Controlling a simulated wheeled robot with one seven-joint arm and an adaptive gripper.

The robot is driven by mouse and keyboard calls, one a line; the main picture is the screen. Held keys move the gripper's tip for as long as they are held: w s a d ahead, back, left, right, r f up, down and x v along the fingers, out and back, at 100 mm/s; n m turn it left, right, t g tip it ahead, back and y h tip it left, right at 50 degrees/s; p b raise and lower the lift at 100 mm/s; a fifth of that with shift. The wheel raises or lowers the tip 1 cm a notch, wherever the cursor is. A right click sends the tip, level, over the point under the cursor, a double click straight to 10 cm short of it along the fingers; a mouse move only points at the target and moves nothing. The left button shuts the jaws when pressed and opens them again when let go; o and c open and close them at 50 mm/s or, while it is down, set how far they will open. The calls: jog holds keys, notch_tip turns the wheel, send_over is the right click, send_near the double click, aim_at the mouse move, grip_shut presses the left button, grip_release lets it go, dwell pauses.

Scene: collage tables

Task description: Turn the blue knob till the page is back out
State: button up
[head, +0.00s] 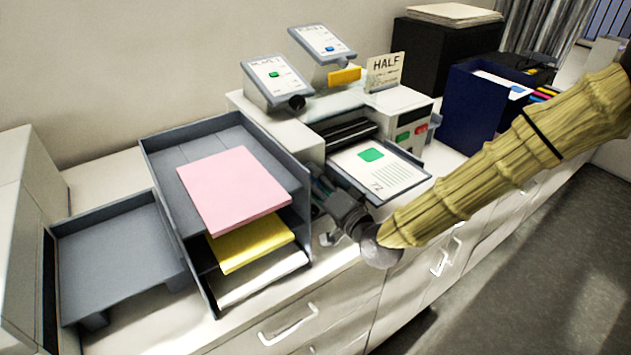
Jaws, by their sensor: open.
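A white machine (314,140) stands on the counter. A page (392,172) with a green block, text lines and "72" lies on its front tray, its rear edge near a dark slot. A grey-blue part (435,122) sticks out at the machine's right side; I cannot tell if it is the blue knob. My gripper (320,183) is open at the machine's front left, beside the stacked paper tray and left of the page. The arm crosses from the right. The fingertips are small and dark, and hide part of the machine's lower left.
A grey paper rack (228,135) with pink (234,190), yellow and white sheets stands close left of my gripper. A navy box (478,104) is to the right. The counter's front edge runs below.

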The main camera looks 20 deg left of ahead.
jog(key=shift+c, duration=0.2)
jog(key=c, duration=1)
jog(key=shift+f+m+b, duration=0.1)
jog(key=shift+m+b, duration=0.3)
jog(key=shift+b, duration=0.05)
jog(key=shift+r+m+b, duration=0.2)
jog(key=shift+m+b, duration=5.25)
jog(key=shift+m, duration=0.95)
